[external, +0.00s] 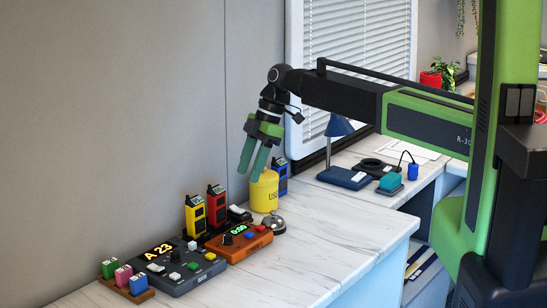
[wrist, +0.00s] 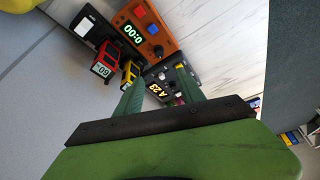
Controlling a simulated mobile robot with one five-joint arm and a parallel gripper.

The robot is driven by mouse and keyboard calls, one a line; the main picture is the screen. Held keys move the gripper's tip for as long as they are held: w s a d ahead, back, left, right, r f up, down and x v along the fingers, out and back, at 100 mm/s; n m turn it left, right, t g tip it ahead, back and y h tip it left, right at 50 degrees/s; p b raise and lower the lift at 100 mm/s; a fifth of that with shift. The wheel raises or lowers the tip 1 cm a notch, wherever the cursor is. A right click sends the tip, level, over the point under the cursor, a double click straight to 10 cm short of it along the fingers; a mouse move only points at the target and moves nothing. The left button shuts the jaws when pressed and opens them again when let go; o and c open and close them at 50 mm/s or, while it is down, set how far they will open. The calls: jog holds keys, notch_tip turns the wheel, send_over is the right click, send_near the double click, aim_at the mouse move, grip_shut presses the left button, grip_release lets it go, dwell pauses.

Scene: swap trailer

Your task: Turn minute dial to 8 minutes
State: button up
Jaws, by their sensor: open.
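The orange timer box (external: 238,244) sits on the counter in front of the handheld radios, with a green display that appears to read 0:00. Its black dial (external: 228,239) is at the box's left end. In the wrist view the orange box (wrist: 166,36) is at the upper middle, and its dial (wrist: 157,51) shows beyond the fingertips. My gripper (external: 251,174) is open and empty, above and behind the box, pointing down near the yellow canister. In the wrist view my gripper (wrist: 160,92) has its fingers spread, partly covering the dark console.
A dark console (external: 178,268) reading A 23 stands left of the timer. Yellow (external: 195,216) and red (external: 216,207) radios stand behind. A yellow canister (external: 265,193) and a silver bell (external: 273,224) are close by. The counter (external: 330,233) to the right is clear.

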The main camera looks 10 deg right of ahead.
aim_at(228, 234)
jog(key=b+x, duration=1)
jog(key=x, duration=0.1)
jog(key=b+x, duration=0.5)
jog(key=x, duration=0.1)
jog(key=shift+w+d+f+b, duration=0.1)
jog(key=shift+w+d+b, duration=0.2)
jog(key=shift+b, duration=0.1)
jog(key=shift+s+a+f+b, duration=0.15)
jog(key=shift+a+f+b, duration=0.1)
jog(key=shift+f+b, duration=0.05)
jog(key=shift+r, duration=0.1)
grip_shut()
